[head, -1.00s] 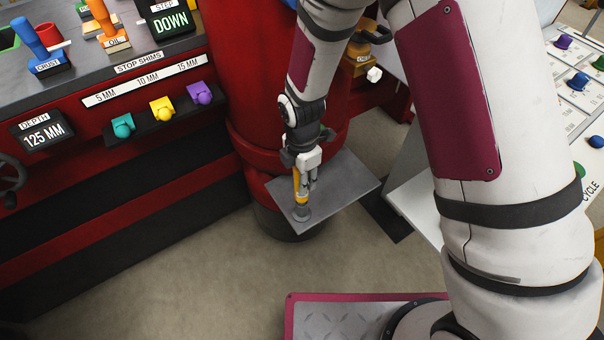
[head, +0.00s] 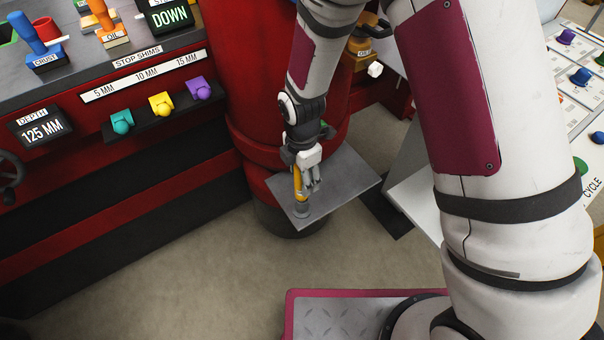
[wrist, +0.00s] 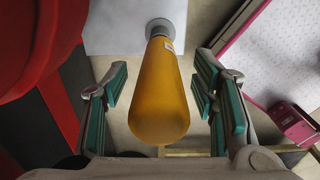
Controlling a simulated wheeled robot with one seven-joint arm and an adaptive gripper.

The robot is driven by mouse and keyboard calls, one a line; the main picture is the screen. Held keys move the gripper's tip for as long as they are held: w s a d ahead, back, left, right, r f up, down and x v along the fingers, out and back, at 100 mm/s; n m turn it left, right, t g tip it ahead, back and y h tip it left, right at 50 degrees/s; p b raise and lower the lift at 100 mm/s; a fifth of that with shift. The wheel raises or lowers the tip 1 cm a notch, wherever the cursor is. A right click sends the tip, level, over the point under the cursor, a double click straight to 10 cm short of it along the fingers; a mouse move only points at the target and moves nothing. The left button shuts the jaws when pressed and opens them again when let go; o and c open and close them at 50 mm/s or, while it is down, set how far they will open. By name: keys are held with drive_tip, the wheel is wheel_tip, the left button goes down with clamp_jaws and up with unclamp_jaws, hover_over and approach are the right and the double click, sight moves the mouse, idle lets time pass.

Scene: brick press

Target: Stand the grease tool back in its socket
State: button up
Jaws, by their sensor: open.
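The grease tool has a yellow handle (wrist: 158,95) and a grey round foot (wrist: 160,27). In the head view the yellow tool (head: 297,184) stands upright on a grey plate (head: 345,187) beside the red column; whether the foot sits in a socket or just on the plate I cannot tell. My gripper (head: 307,181) is right at the tool. In the wrist view my gripper (wrist: 163,105) is open, with its green-padded fingers apart on either side of the handle and gaps showing on both sides. Part of the tool is hidden by my gripper in the head view.
The red column (head: 240,80) stands close behind the plate. Left is a red bench with teal (head: 122,121), yellow (head: 161,104) and purple (head: 198,88) stop shims. A white sloped panel with coloured knobs (head: 580,77) is at right. The floor in front is clear.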

wheel_tip(320, 180, up, 12)
drive_tip(key=shift+r, duration=0.1)
drive_tip(key=s+d+r+m+t+p, duration=0.1)
drive_tip(key=s+d+r+m, duration=0.2)
drive_tip(key=d+r+m, duration=0.45)
drive_tip(key=s+d+r+m+t+p, duration=0.15)
drive_tip(key=s+d+r+m, duration=0.3)
drive_tip(key=r, duration=0.65)
drive_tip(key=s+d+r+m+t+p, duration=0.1)
drive_tip(key=s+d+r+m, duration=0.3)
drive_tip(key=s+m, duration=0.2)
drive_tip(key=s+d+r+m+p, duration=0.2)
drive_tip(key=s+d+r+m, duration=0.2)
drive_tip(key=s, duration=0.5)
drive_tip(key=r+m, duration=0.1)
drive_tip(key=m, duration=0.1)
drive_tip(key=shift+d+r+m+t, duration=0.15)
drive_tip(key=shift+m+t, duration=0.2)
drive_tip(key=shift+m, duration=0.05)
drive_tip(key=shift+c, duration=0.3)
